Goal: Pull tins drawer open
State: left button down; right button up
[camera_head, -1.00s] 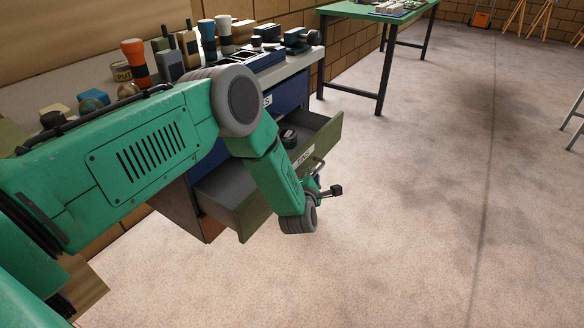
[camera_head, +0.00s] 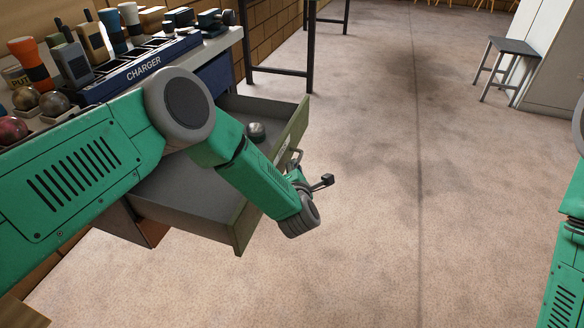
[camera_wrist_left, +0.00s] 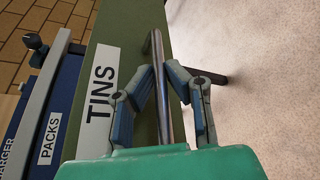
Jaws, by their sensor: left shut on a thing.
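The tins drawer (camera_head: 297,128) has a green front and a grey inside, and stands well out from the bench. A round metal tin (camera_head: 256,131) lies inside towards the far end. In the left wrist view, the drawer front (camera_wrist_left: 88,60) bears a white TINS label (camera_wrist_left: 100,95) beside a metal bar handle (camera_wrist_left: 154,48). My left gripper (camera_wrist_left: 160,78) is shut on this handle, one finger on each side of the bar. In the head view the left gripper (camera_head: 300,178) is partly hidden behind my wrist. My right arm shows at the right edge; its gripper is out of view.
Above the drawer, the bench holds a blue charger rack (camera_head: 145,68) with radios and torches. A blue PACKS drawer (camera_wrist_left: 45,140) is beside the tins drawer. Open carpet (camera_head: 370,230) lies in front. A stool (camera_head: 505,55) stands far right.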

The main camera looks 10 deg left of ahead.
pick_arm(q)
jog(key=shift+s+f, duration=0.2)
jog(key=shift+f, duration=0.1)
jog(key=c, duration=1.6)
grip_release()
jog(key=shift+w+r, duration=0.1)
jog(key=shift+r, duration=0.1)
jog(key=shift+s, duration=0.3)
jog(key=v, duration=1.1)
